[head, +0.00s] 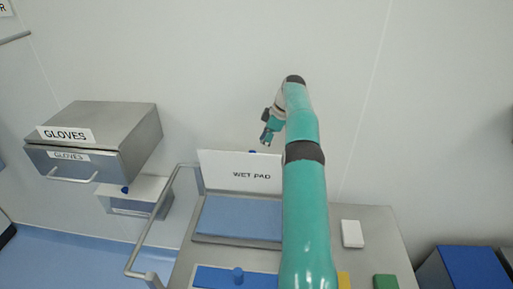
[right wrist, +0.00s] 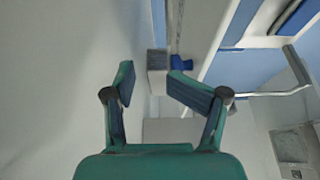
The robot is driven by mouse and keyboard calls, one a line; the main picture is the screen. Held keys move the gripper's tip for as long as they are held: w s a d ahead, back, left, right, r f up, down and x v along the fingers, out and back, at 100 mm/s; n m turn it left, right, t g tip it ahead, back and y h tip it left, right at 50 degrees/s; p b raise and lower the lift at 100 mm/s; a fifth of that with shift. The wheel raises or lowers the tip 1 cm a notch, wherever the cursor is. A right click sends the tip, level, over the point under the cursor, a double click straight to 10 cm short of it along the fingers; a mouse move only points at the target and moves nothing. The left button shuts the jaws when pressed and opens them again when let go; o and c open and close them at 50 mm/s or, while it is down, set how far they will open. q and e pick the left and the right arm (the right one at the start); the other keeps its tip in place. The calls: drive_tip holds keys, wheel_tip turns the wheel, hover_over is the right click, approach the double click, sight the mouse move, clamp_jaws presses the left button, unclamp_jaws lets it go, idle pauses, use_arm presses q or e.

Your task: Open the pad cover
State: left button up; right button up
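The white panel labelled WET PAD (head: 225,172) stands about upright at the back of the steel table top, with the blue pad (head: 240,217) uncovered in front of it. A small blue knob (head: 252,152) shows at the panel's top edge; a blue knob also shows in the right wrist view (right wrist: 181,62). My right arm reaches forward over the table and hides the panel's right part. My right gripper (head: 265,137) is just above the panel's top edge, near the knob. In the right wrist view its fingers (right wrist: 150,88) are apart with nothing held between them. My left gripper is out of view.
A steel GLOVES box (head: 130,128) is on the wall at left. A bent metal handle rail (head: 152,222) runs along the table's left side. A blue plate with a knob (head: 215,277), a white block (head: 352,234) and a green block (head: 386,282) lie nearer me.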

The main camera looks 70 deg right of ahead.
drive_tip(key=s+d, duration=0.3)
drive_tip(key=s, duration=0.7)
drive_tip(key=shift+w, duration=0.1)
